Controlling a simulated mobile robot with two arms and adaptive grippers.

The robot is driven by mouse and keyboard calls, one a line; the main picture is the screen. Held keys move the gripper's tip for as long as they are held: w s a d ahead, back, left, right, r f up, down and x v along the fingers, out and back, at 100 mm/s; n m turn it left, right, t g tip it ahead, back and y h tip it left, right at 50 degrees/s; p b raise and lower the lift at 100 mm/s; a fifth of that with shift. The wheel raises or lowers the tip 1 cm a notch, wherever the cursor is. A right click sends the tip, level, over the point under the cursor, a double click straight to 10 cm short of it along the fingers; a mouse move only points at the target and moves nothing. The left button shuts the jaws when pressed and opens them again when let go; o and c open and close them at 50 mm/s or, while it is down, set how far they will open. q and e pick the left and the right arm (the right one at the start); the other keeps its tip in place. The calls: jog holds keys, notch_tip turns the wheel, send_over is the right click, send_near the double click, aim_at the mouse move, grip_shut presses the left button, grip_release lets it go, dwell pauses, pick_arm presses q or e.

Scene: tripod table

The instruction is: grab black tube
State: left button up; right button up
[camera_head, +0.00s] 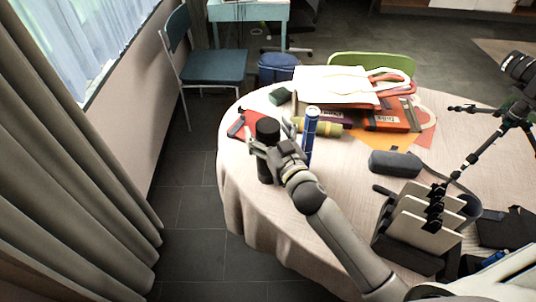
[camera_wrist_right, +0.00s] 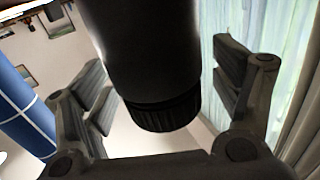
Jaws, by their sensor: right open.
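The black tube (camera_head: 267,130) stands upright near the left edge of the round table, its wide top showing above my gripper and its lower part below. In the right wrist view the black tube (camera_wrist_right: 150,60) is large and close, with a ridged end, between the two fingers. My right gripper (camera_head: 266,147) is at the tube, with its fingers on either side. In the wrist view the right gripper (camera_wrist_right: 165,95) is open, and a gap shows between each finger and the tube. My left gripper is not in view.
A blue can-like cylinder (camera_head: 310,135) stands close to the right of my gripper; it also shows in the wrist view (camera_wrist_right: 22,115). A yellow roll (camera_head: 325,128), a bag (camera_head: 335,88) and books lie behind. A dark case (camera_head: 395,163) and a black organizer (camera_head: 415,232) stand to the right.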

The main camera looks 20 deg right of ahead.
jog(key=c, duration=1.6)
jog(key=shift+r, duration=0.1)
jog(key=shift+c, duration=0.7)
